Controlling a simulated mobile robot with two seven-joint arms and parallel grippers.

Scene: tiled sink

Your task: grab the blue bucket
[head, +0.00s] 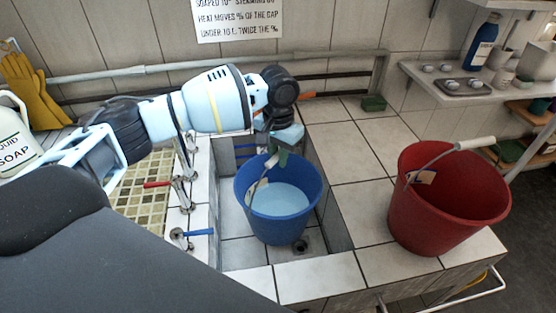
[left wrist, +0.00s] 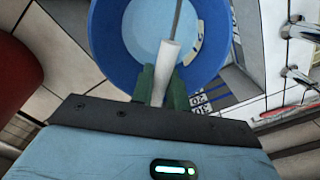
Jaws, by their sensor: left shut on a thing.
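The blue bucket (head: 283,225) is in the tiled sink basin in the head view, with pale blue inside it. My left gripper (head: 281,158) is at the bucket's back rim, reaching down from above. In the left wrist view the green fingers of the left gripper (left wrist: 162,88) are shut on the white handle grip (left wrist: 166,60) of the blue bucket (left wrist: 104,42). The handle's wire runs on up over the bucket's opening. I cannot tell whether the bucket touches the basin floor. My right gripper is not in view.
A red bucket (head: 440,205) stands on the tiled counter to the right. Taps with red (head: 158,184) and blue (head: 198,232) levers line the basin's left side. A soap bottle (head: 14,140) and yellow gloves (head: 32,90) are at far left. A shelf (head: 440,92) holds small items.

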